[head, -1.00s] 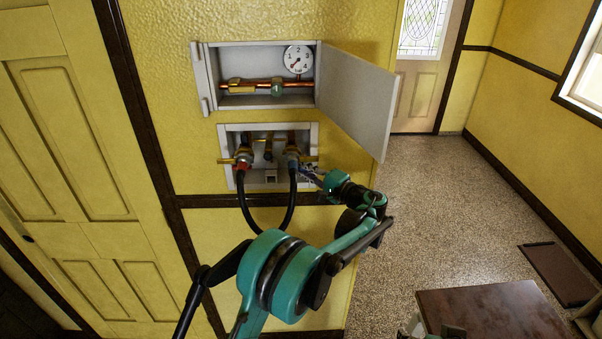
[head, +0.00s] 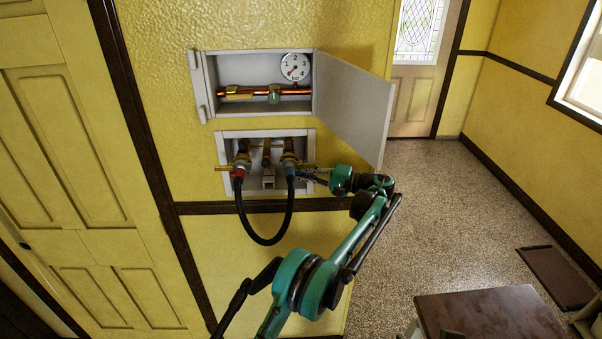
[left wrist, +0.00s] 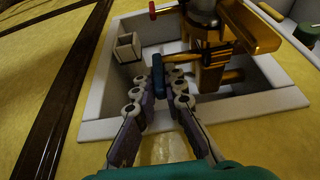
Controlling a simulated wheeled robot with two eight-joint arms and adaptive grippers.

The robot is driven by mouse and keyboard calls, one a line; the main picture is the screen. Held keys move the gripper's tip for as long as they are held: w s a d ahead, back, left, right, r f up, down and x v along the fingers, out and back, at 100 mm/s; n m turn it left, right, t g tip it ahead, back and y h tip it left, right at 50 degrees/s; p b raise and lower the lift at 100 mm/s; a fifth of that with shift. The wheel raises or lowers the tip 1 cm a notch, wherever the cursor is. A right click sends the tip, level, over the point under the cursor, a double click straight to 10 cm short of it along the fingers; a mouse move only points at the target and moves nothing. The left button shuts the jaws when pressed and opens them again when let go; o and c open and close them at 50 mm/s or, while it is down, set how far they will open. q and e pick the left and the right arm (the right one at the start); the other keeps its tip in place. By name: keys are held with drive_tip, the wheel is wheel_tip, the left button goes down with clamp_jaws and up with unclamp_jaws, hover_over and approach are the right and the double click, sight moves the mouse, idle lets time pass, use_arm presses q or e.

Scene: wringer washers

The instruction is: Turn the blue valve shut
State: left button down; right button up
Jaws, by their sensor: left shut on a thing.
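The blue valve handle (left wrist: 158,76) shows in the left wrist view as a small blue bar at the end of a brass stem, between my fingertips. My left gripper (left wrist: 168,84) is shut on this handle; it reaches in from the right in the head view (head: 312,173). In the head view the handle is too small and too covered by the fingers to make out. The blue-marked fitting (head: 290,164) stands at the right of the lower wall box (head: 222,150). My right gripper is not in view.
A red-marked fitting (head: 240,165) stands at the box's left, and a black hose (head: 262,241) loops below both. The upper box (head: 205,68) holds a gauge (head: 295,66) and copper pipe; its open door (head: 350,105) hangs close above my left arm. A brown tabletop (head: 490,318) is at lower right.

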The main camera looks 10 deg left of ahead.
use_arm(q)
drive_tip(key=c, duration=1.6)
unclamp_jaws()
drive_tip(key=shift+a, duration=0.1)
drive_tip(key=s+d, duration=0.1)
drive_tip(key=d, duration=1.1)
drive_tip(key=shift+d+f, duration=0.1)
